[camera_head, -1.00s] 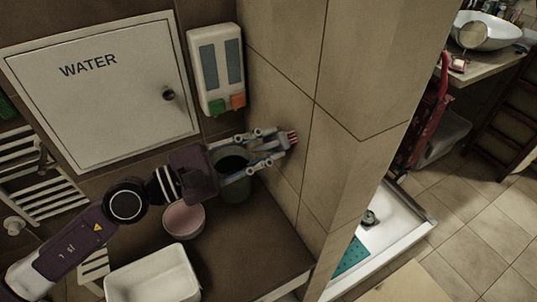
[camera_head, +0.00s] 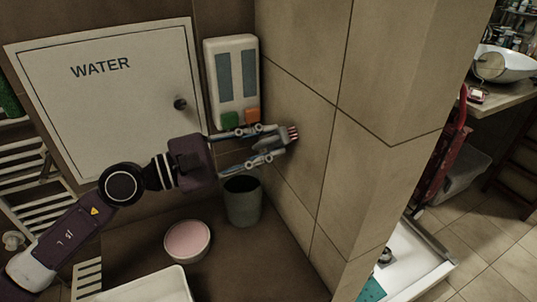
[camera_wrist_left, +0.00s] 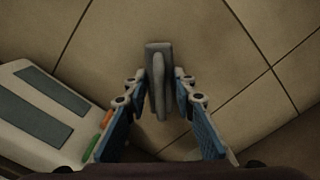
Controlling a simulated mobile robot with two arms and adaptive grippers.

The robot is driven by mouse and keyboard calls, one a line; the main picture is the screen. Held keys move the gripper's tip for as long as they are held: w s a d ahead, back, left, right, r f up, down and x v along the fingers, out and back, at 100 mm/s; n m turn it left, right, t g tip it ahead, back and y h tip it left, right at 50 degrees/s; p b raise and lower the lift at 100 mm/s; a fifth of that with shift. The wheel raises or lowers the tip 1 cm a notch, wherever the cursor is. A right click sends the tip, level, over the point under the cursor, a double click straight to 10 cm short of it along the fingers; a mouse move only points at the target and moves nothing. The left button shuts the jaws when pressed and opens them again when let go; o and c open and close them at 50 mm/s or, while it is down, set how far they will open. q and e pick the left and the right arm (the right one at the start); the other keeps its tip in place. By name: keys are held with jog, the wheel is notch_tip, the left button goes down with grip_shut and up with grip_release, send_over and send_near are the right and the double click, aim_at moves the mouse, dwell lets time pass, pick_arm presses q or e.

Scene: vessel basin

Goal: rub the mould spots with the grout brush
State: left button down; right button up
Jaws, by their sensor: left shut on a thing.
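I cannot make out any mould spots. My right gripper is not in view.
A white dispenser (camera_head: 232,80) hangs just behind the gripper. A dark cup (camera_head: 243,203), a pink bowl (camera_head: 187,241) and a white basin (camera_head: 140,288) stand on the brown surface below. A white WATER hatch (camera_head: 110,120) is behind my arm. A shower tray (camera_head: 415,255) lies right.

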pick_arm(q)
jog(key=shift+a+f+b, duration=0.15)
jog(key=shift+a+b, duration=0.1)
jog(key=shift+b, duration=0.2)
jog(key=b+v, duration=0.4)
jog(key=v, duration=0.1)
jog(key=shift+a+b, duration=0.1)
jog(key=shift+b, duration=0.2)
jog(key=shift+s+a, duration=0.1)
